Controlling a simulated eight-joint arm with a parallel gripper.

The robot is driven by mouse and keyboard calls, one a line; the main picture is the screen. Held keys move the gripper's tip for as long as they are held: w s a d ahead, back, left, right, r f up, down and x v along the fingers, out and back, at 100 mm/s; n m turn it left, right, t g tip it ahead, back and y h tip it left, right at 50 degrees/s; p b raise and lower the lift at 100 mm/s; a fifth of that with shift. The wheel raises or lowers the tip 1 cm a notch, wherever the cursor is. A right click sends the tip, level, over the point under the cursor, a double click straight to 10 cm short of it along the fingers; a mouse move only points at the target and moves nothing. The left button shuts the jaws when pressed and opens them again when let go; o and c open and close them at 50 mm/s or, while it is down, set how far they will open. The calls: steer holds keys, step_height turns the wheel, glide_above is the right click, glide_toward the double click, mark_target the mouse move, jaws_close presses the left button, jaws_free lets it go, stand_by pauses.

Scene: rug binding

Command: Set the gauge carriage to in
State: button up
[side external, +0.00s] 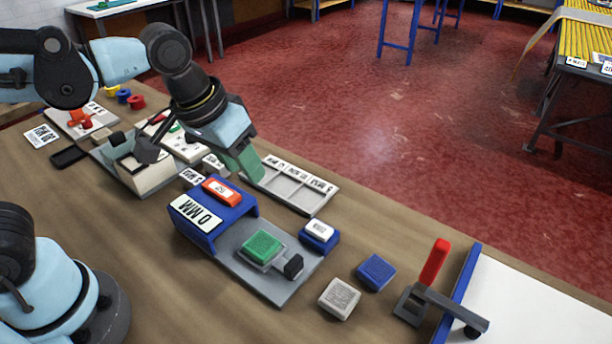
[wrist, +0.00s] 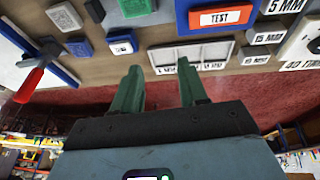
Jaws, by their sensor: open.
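A grey slide plate (side external: 284,284) lies on the bench, running out of a blue housing (side external: 247,208) with a "0 MM" label. A green block on a pale base (side external: 262,245) sits on this plate, outside the housing; I take it for the gauge carriage, though no label confirms it. A black knob (side external: 293,266) is beside it, and also shows at the top edge of the wrist view (wrist: 95,10). My gripper (side external: 243,168) is above the bench behind the housing, apart from the carriage. In the wrist view its green fingers (wrist: 158,66) are apart and empty.
A compartment tray (side external: 290,187) lies behind the housing. An orange TEST button (side external: 222,190) tops the housing. Grey (side external: 339,298) and blue (side external: 376,272) blocks and a red-handled lever (side external: 433,265) stand to the right. A beige box (side external: 148,175) is at left.

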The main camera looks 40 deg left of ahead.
mark_target(293, 262)
steer(key=s+d+g+y, duration=0.15)
steer(key=d+g, duration=0.25)
steer(key=d, duration=0.7)
steer(key=shift+s+d+f, duration=0.1)
steer(key=shift+s+f, duration=0.05)
steer(key=shift+f, duration=2.95)
steer(key=shift+s+d+f, duration=0.1)
steer(key=shift+f, duration=2.95)
jaws_close()
